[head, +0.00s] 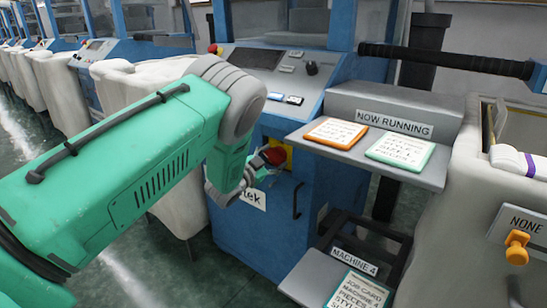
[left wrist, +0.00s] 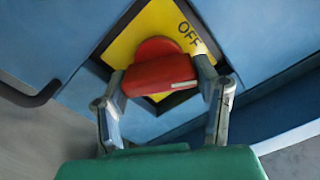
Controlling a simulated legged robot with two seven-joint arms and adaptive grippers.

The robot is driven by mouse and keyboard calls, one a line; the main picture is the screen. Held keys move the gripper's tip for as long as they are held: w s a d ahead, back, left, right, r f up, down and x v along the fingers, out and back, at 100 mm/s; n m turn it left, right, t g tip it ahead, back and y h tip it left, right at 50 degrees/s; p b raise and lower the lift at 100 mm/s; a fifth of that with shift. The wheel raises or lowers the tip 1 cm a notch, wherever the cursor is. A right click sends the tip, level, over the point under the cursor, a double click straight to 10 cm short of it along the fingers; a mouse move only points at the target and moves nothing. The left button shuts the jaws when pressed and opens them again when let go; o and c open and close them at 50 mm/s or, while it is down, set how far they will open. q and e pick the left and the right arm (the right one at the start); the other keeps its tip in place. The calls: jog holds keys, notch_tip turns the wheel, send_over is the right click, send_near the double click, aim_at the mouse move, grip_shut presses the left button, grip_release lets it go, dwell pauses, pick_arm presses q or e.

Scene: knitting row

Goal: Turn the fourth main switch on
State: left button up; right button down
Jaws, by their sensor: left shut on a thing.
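The red main switch (head: 273,155) sits on a yellow plate (head: 289,150) on the blue front of the machine. In the left wrist view the red switch handle (left wrist: 160,76) lies between the fingers, in front of a diamond-set yellow plate (left wrist: 155,22) with the word OFF at its upper right. My left gripper (head: 263,162) is shut on the red handle, and its fingers (left wrist: 160,88) stand on either side of it. The gripper partly hides the switch in the head view. Where the handle points on the plate is hard to tell. My right gripper is not in view.
The blue machine (head: 245,225) has a sloped control panel (head: 285,75). A shelf marked NOW RUNNING (head: 392,123) holds an orange and a green card. A MACHINE 4 sign (head: 354,260) stands low at right. A pale bin (head: 150,90) is behind my left arm.

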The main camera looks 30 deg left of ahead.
pick_arm(q)
jog(key=m, duration=0.1)
jog(key=f+m, duration=0.1)
jog(key=shift+s+m, duration=0.15)
jog(key=shift+m, duration=0.25)
jog(key=m, duration=0.3)
jog(key=shift+d+m, duration=0.1)
jog(key=shift+m, duration=0.2)
jog(key=m, duration=0.5)
jog(key=shift+b, duration=0.4)
jog(key=shift+m, duration=0.4)
jog(key=o, duration=1.2)
jog(key=shift+r, duration=0.1)
jog(key=shift+a, duration=0.2)
